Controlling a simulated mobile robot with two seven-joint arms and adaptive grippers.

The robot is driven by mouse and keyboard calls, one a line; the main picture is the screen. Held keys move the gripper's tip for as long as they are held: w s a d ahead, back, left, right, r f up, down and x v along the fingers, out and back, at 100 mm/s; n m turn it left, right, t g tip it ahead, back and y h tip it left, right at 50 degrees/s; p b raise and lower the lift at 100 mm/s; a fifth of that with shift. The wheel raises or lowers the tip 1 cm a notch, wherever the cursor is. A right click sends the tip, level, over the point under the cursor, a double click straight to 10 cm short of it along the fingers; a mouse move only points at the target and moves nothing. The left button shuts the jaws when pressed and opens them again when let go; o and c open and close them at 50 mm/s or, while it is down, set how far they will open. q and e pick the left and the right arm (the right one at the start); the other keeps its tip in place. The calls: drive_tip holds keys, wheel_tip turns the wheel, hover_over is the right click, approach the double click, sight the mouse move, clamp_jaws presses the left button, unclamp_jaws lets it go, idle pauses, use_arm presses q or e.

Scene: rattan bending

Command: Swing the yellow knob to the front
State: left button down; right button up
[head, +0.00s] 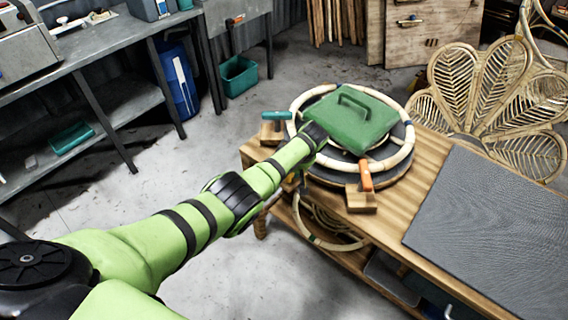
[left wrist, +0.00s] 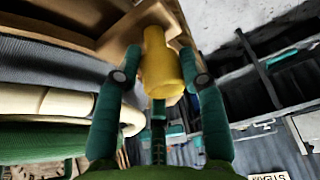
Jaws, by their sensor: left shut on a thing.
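The yellow knob (left wrist: 160,66) is a short cylinder in the left wrist view, standing against a wooden block (left wrist: 128,32). My left gripper (left wrist: 160,62) has one teal finger on each side of the knob and is shut on it. In the head view my arm covers most of this spot, so the knob and fingers cannot be made out clearly there. The round bending form (head: 400,160) carries a pale rattan ring (head: 400,158) under a green plate with a handle (head: 350,120). My right gripper is not in view.
A teal knob (head: 276,115) and an orange knob (head: 366,178) sit on wooden blocks around the form. The wooden table (head: 400,212) holds a grey mat (head: 490,230) at right. A woven rattan back (head: 490,95) stands behind. Metal benches (head: 100,45) are at left.

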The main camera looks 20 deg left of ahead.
use_arm(q)
drive_tip(key=shift+s+d+r+n, duration=0.1)
drive_tip(key=shift+s+d+n, duration=0.15)
drive_tip(key=shift+d, duration=0.35)
drive_tip(key=shift+s+d+r+n, duration=0.1)
drive_tip(key=shift+d+n, duration=0.15)
drive_tip(key=shift+d, duration=0.3)
drive_tip(key=c, duration=0.8)
unclamp_jaws()
drive_tip(key=shift+s, duration=0.2)
drive_tip(key=shift+d, duration=0.1)
